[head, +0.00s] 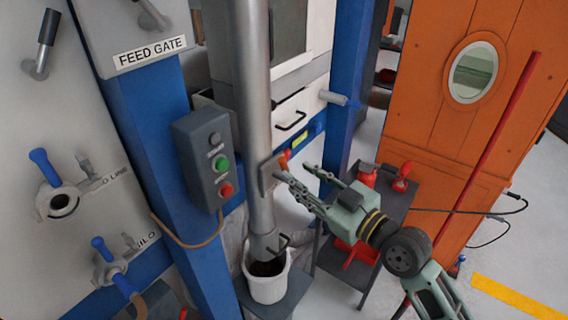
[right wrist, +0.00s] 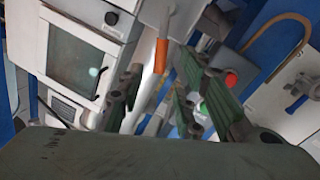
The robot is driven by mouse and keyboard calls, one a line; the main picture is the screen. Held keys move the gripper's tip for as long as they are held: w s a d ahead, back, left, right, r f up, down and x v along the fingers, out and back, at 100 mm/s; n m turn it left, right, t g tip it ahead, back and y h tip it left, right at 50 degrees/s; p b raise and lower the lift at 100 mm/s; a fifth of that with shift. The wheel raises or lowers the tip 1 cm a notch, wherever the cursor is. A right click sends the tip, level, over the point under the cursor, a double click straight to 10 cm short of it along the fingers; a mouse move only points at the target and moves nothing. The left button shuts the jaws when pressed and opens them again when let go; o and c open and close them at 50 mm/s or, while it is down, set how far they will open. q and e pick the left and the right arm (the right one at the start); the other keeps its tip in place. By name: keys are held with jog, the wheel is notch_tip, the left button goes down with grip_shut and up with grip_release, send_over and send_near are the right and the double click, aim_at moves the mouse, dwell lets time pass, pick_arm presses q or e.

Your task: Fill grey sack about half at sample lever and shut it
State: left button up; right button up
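A pale, open-topped container (head: 268,289), which looks like the sack, stands under the spout of a grey metal pipe (head: 254,100) in the head view. Its inside looks dark; how full it is I cannot tell. A plate with an orange-red lever (head: 284,160) sits on the pipe above it. The orange handle also shows in the right wrist view (right wrist: 161,56), beyond the gap between the fingers. My right gripper (head: 294,172) is open beside the lever, its fingers pointing at the pipe. I cannot tell whether it touches. My left gripper is not in view.
A grey button box (head: 203,160) hangs on the blue post left of the pipe. A dark stand (head: 384,209) with red items is behind my right arm. An orange door (head: 475,110) is at right. Blue-handled valves (head: 45,168) are at left.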

aim_at(286, 166)
jog(key=p+x, duration=0.1)
jog(key=x, duration=0.4)
jog(key=shift+w+a, duration=0.2)
jog(key=shift+w, duration=0.05)
jog(key=shift+w+a+f+p, duration=0.1)
jog(key=shift+w+a+p, duration=0.3)
jog(key=shift+w, duration=0.1)
jog(key=shift+c, duration=0.3)
grip_shut()
